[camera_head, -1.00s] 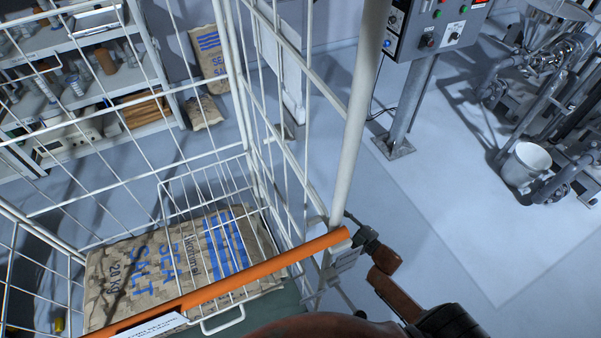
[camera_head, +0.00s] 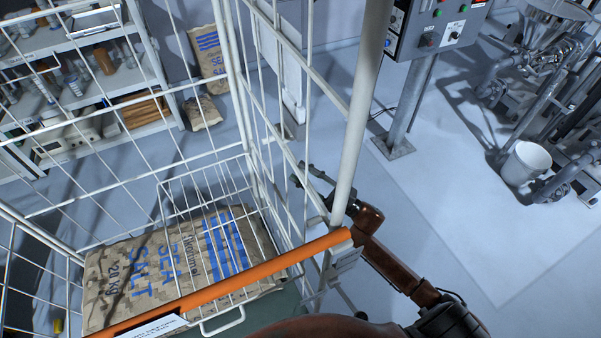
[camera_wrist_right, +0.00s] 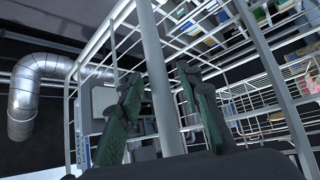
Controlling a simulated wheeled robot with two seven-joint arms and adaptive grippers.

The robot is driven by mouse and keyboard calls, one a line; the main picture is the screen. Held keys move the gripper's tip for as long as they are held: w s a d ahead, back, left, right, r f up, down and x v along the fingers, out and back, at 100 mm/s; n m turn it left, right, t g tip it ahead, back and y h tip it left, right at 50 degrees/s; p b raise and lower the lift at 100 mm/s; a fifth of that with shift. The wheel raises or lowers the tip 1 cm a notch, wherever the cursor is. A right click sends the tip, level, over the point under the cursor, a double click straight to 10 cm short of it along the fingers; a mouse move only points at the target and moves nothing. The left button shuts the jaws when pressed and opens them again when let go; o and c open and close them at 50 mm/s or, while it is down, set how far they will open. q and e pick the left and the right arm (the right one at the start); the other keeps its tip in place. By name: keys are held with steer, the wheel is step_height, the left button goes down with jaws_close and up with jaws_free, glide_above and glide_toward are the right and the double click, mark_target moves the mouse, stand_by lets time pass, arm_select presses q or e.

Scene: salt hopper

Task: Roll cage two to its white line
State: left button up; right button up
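The white wire roll cage (camera_head: 361,105) stands close in front of me, with an orange bar (camera_head: 250,274) across its near side. A brown sack marked SEA SALT (camera_head: 190,262) lies in it. Its number is not readable. My right gripper (camera_head: 325,187) is at the cage's near right post, just above the end of the orange bar. In the right wrist view the post (camera_wrist_right: 158,90) runs between the two green finger pads, which stand apart with gaps on both sides. My left gripper is not in view. I cannot make out a white line.
Shelves with goods (camera_head: 90,90) stand behind the cage at the left. Paper sacks (camera_head: 208,60) lean near them. A control box (camera_head: 435,28) on a post stands at the back right. Machinery and a white bucket (camera_head: 525,163) are at the far right. Floor right of the cage is clear.

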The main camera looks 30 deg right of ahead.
steer(key=shift+w+a+r, duration=0.2)
steer(key=shift+w, duration=0.15)
steer(key=shift+c, duration=0.3)
jaws_close()
steer(key=shift+f, duration=0.1)
